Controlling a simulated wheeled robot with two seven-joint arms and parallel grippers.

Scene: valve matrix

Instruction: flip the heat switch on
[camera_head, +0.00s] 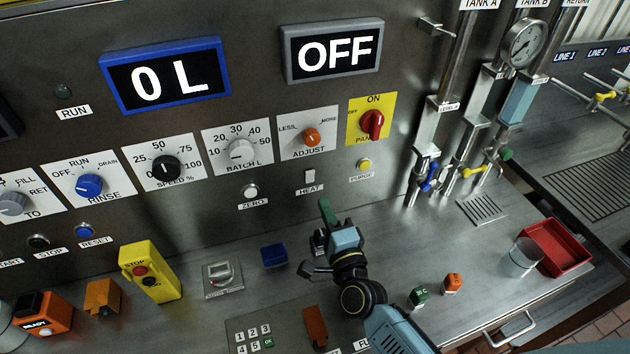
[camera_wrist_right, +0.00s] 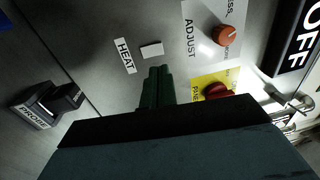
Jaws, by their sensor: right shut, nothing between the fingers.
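The heat switch (camera_head: 309,176) is a small white rocker on the steel panel, just above its HEAT label (camera_head: 310,188). In the right wrist view the switch (camera_wrist_right: 151,49) lies just beyond the fingertips, beside the HEAT label (camera_wrist_right: 125,55). My right gripper (camera_head: 325,204) is shut and empty, with green fingers pointing up at the panel, a little below and right of the switch. In the right wrist view its fingertips (camera_wrist_right: 159,70) look close to the switch, but I cannot tell whether they touch it. My left gripper is not in view.
The ADJUST knob (camera_head: 312,138) and the red PANEL knob (camera_head: 372,124) are above. The yellow purge button (camera_head: 364,164) is at right, the zero button (camera_head: 250,190) at left. A blue block (camera_head: 274,255) and a black probe holder (camera_wrist_right: 48,104) sit near the gripper. The display (camera_head: 332,49) reads OFF.

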